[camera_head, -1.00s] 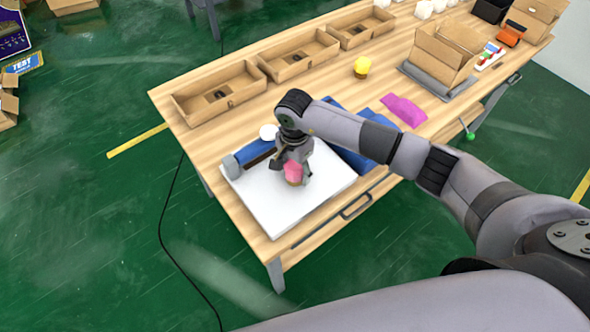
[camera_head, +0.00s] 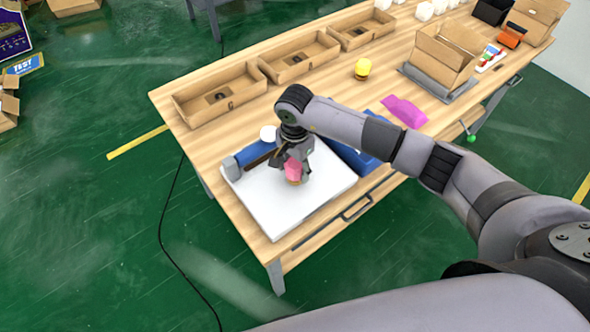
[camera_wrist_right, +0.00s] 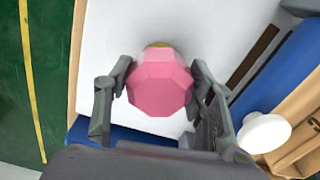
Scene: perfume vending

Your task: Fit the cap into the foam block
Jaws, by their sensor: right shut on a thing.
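A pink faceted piece with a gold end (camera_head: 293,169), which looks like the cap, is between the fingers of my right gripper (camera_head: 290,160). The wrist view shows the pink cap (camera_wrist_right: 160,86) with a finger pressed on each side and a sliver of gold beyond it. It is over a flat white slab (camera_head: 270,208), perhaps the foam block. I cannot tell whether the cap touches the slab, and no hole for it shows. My left gripper is not in view.
A white round piece (camera_head: 268,133) and a blue strip (camera_head: 246,155) lie along the slab's far side. Open cardboard boxes (camera_head: 222,98) line the back edge. A yellow piece (camera_head: 362,67) and a pink pouch (camera_head: 405,111) lie farther right. Bare wood separates them.

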